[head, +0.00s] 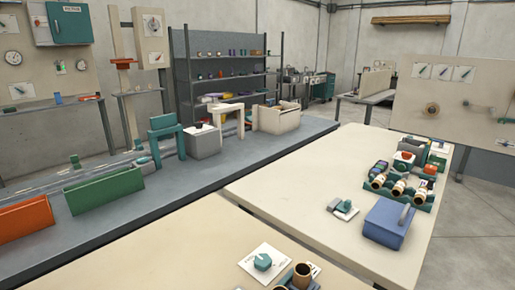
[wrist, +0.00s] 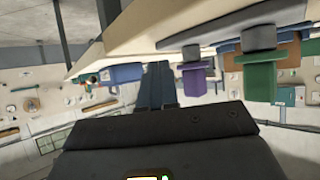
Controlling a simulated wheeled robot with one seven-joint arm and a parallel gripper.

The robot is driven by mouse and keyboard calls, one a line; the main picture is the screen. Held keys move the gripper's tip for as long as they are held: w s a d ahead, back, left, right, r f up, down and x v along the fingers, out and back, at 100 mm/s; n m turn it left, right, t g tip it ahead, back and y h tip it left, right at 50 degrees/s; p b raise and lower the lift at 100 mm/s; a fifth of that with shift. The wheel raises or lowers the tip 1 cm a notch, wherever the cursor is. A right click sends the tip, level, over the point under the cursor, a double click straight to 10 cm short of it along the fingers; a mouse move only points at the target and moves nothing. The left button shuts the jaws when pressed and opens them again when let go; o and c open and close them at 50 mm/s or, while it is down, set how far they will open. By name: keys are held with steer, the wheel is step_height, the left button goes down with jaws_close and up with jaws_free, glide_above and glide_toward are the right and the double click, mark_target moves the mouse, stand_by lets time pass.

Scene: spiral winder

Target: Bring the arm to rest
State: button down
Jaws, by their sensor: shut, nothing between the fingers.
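My gripper (wrist: 158,68) shows in the wrist view only. Its two dark fingers lie side by side with no visible gap, shut and empty, above the broad dark wrist housing (wrist: 155,130). No part of my arm shows in the head view, so the arm's full pose is hidden. The fingers point toward the upper part of the wrist picture and nothing is seen touching them.
In the head view a pale table (head: 300,178) carries a blue box (head: 387,222) and a green rack (head: 410,196) with several rolls. A grey bench (head: 215,165) runs behind, holding green (head: 103,188) and orange (head: 25,219) bins. Open floor (head: 470,235) lies right.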

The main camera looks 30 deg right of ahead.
steer(key=s+a+r+n+t+y, duration=0.2)
steer(key=s+a+r, duration=0.4)
steer(key=s+a, duration=0.2)
steer(key=s+a+r+n+t+y, duration=0.2)
steer(key=s+a+r+y, duration=0.1)
steer(key=s+a+r, duration=0.3)
steer(key=s+a, duration=0.2)
steer(key=a, duration=0.2)
steer(key=shift+s+r+n, duration=0.35)
steer(key=shift+r+n, duration=0.05)
